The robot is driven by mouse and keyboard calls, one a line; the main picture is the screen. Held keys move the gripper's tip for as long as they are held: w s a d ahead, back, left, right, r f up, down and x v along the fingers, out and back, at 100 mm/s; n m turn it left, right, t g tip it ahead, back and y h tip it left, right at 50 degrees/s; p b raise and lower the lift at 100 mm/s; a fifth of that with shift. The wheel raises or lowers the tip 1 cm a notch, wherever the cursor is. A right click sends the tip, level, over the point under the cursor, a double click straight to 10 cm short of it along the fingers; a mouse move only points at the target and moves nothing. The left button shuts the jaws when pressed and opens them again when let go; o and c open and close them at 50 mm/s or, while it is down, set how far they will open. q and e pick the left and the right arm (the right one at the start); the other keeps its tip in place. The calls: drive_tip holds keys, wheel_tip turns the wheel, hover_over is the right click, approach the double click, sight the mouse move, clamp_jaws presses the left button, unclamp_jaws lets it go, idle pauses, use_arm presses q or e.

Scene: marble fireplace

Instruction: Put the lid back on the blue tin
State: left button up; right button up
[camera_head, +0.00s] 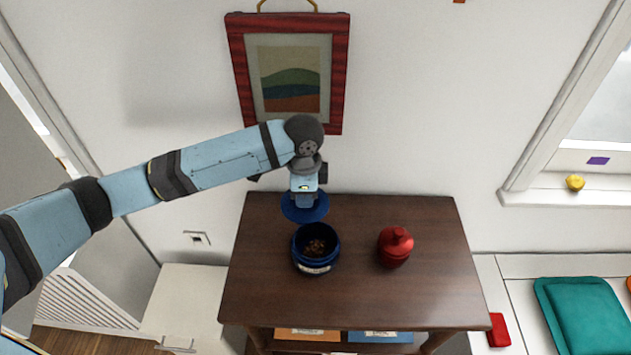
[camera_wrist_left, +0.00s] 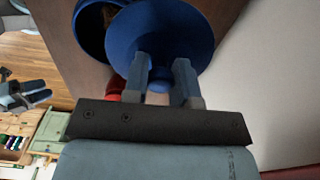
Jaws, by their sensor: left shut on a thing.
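The blue tin (camera_head: 316,262) stands open on the dark wooden table, with small brown pieces inside and a pale label on its front. My left gripper (camera_head: 304,196) is shut on the blue lid (camera_head: 305,210), which it holds above the table, just behind the tin's mouth in the head view. In the left wrist view, the fingers (camera_wrist_left: 160,80) pinch the lid's knob and the lid (camera_wrist_left: 160,35) spreads beyond them, partly covering the tin (camera_wrist_left: 86,28). A blue-grey part at that view's left edge looks like my right gripper (camera_wrist_left: 22,96); its jaws are unclear.
A red lidded jar (camera_head: 395,248) stands right of the tin on the table (camera_head: 430,290). A framed picture (camera_head: 290,75) hangs on the wall behind, close to my left arm. The table's front and right parts are clear. A teal cushion (camera_head: 585,315) lies at the right.

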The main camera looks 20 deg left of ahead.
use_arm(q)
drive_tip(key=s+d+r+m+p, duration=0.4)
drive_tip(key=m+p, duration=0.3)
drive_tip(key=m, duration=0.5)
use_arm(e)
wheel_tip(320, 180, up, 6)
drive_tip(key=s+d+r, duration=0.1)
use_arm(q)
drive_tip(key=shift+m, duration=0.3)
drive_tip(key=f+b, duration=0.2)
drive_tip(key=f, duration=0.1)
drive_tip(key=s+f+b, duration=0.1)
drive_tip(key=f+b, duration=0.2)
drive_tip(key=shift+s, duration=0.1)
drive_tip(key=shift+d+f, duration=0.1)
drive_tip(key=shift+f, duration=0.8)
use_arm(e)
drive_tip(key=shift+a+f, duration=0.15)
drive_tip(key=shift+f, duration=2.75)
drive_tip(key=shift+f, duration=0.1)
use_arm(q)
drive_tip(key=shift+p, duration=0.9)
use_arm(e)
drive_tip(key=shift+r, duration=1)
use_arm(q)
drive_tip(key=shift+f+p, duration=0.15)
drive_tip(key=shift+p, duration=0.25)
use_arm(e)
drive_tip(key=shift+r, duration=0.5)
